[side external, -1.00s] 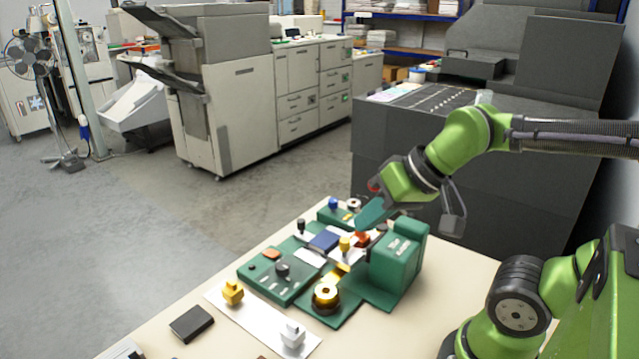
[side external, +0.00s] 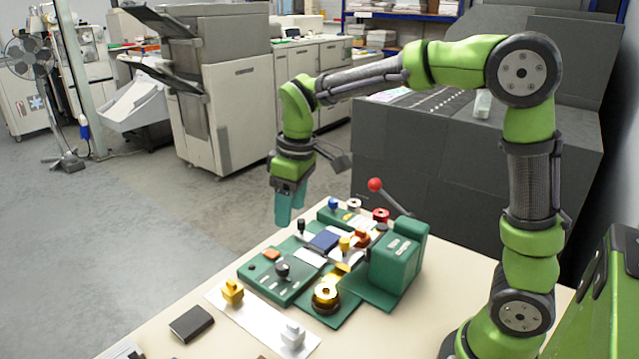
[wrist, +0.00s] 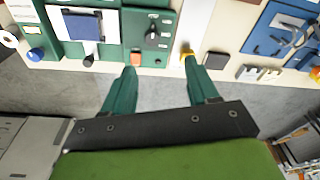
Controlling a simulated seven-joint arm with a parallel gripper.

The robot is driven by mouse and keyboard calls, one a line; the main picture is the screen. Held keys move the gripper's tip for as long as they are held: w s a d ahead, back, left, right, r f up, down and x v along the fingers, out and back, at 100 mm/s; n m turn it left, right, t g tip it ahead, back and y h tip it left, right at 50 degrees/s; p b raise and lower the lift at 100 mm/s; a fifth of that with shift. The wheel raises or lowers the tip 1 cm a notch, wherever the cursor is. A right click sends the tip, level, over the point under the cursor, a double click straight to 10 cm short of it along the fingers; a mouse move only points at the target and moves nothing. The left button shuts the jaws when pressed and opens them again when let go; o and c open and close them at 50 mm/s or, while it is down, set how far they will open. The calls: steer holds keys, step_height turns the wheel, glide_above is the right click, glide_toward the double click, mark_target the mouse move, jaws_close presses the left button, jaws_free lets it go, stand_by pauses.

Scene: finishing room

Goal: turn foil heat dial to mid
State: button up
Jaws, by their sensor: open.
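The black dial knob (side external: 283,268) sits on a green control panel (side external: 258,279) at the left of the green machine (side external: 396,262) on the table. In the wrist view the knob (wrist: 152,36) stands upright on the panel near top centre, with pale markings around it. An orange button (side external: 271,253) is beside it; it also shows in the wrist view (wrist: 136,59). My gripper (side external: 287,218) points down, open and empty, above and behind the panel, touching nothing. In the wrist view its teal fingers (wrist: 160,72) are wide apart, below the knob.
A red-balled lever (side external: 375,184) rises behind the machine. A gold foil roll (side external: 326,297), yellow block (side external: 232,292), white block (side external: 293,335) and black case (side external: 191,324) lie nearer the front. Open floor shows beyond the table's left edge.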

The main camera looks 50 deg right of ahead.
steer(key=w+n+g, duration=0.1)
steer(key=w+n, duration=0.2)
steer(key=w, duration=0.1)
steer(key=n, duration=0.2)
glide_toward(282, 265)
steer(key=shift+h, duration=0.3)
steer(key=f, duration=0.8)
steer(key=shift+a+f, duration=0.25)
steer(key=shift+f, duration=0.1)
steer(key=c, duration=1)
steer(key=shift+c, duration=0.2)
